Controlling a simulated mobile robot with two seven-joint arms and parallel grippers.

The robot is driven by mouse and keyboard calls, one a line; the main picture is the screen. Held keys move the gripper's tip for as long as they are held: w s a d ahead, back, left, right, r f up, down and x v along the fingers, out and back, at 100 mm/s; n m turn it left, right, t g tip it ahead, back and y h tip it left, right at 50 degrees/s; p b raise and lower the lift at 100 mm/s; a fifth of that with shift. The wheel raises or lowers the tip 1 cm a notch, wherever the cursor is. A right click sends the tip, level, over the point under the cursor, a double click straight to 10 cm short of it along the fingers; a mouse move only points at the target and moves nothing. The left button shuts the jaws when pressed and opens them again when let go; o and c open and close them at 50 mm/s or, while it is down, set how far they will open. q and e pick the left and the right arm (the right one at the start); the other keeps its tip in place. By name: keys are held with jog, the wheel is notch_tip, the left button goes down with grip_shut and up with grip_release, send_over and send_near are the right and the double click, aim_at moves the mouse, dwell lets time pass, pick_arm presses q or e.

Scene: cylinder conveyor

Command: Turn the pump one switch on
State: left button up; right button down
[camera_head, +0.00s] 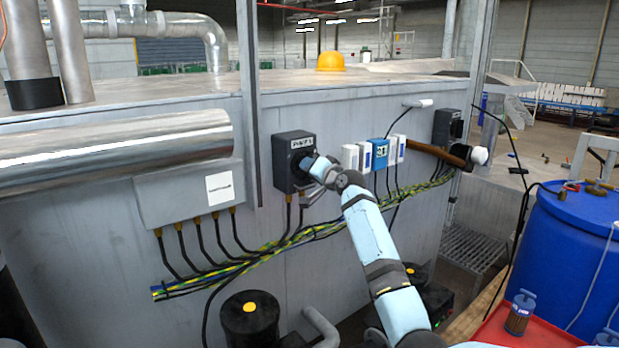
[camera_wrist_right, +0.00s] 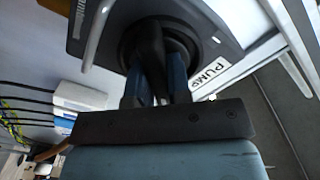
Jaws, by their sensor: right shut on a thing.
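The pump one switch is a dark grey box (camera_head: 290,147) with a white label on the grey panel wall, left of the middle in the head view. Its label (camera_wrist_right: 210,72) reads "PUMP" in the wrist view, with the number not legible there. My right gripper (camera_head: 310,166) is at the front of this box. In the wrist view its two fingers (camera_wrist_right: 156,82) are shut on the black knob (camera_wrist_right: 150,42) of the switch. The fingers and arm hide part of the knob, and I cannot tell its exact angle. My left gripper is in neither view.
White and blue modules (camera_head: 379,152) sit right of the switch, with a second dark box (camera_head: 447,126) further right. Yellow-green cables (camera_head: 262,262) run below. A large metal pipe (camera_head: 110,148) is at left. A blue barrel (camera_head: 575,255) stands at right.

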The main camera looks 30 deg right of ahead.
jog(key=n+b, duration=0.2)
jog(key=n, duration=0.3)
jog(key=shift+f+n+b, duration=0.1)
jog(key=shift+n+b, duration=0.2)
jog(key=shift+n, duration=1.2)
jog(key=shift+n+b, duration=0.35)
jog(key=shift+n, duration=0.15)
jog(key=c, duration=1.1)
grip_release()
jog(key=shift+o, duration=0.2)
jog(key=s+d+b, duration=0.1)
jog(key=s+b, duration=0.1)
jog(key=s, duration=1.2)
